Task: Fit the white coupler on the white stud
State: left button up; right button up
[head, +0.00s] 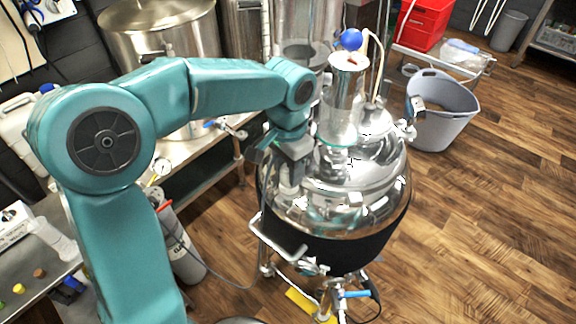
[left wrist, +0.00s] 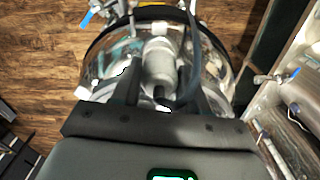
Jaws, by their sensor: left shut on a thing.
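My left gripper (head: 289,186) is over the near left part of the shiny steel kettle lid (head: 340,190), pointing down. It is shut on a pale cylinder, seemingly the white coupler (left wrist: 160,62), which shows between the dark fingers in the left wrist view. A dark hose (left wrist: 191,75) curves beside it. In the head view the gripper mostly hides the coupler. I cannot make out the white stud for certain, nor whether the coupler touches anything below. My right gripper is not in view.
A glass cylinder (head: 343,105) and fittings rise from the lid just right of my left gripper. A thin hose (head: 254,255) hangs down left of the kettle. A steel bench stands behind left. A grey tub (head: 440,125) stands right, with open wooden floor beyond.

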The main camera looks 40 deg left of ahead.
aim_at(287, 167)
pick_arm(q)
jog(key=shift+f, duration=0.25)
jog(key=o, duration=0.8)
jog(key=shift+r, duration=0.1)
notch_tip(287, 167, up, 11)
jog(key=p, duration=0.9)
jog(key=shift+s, duration=0.1)
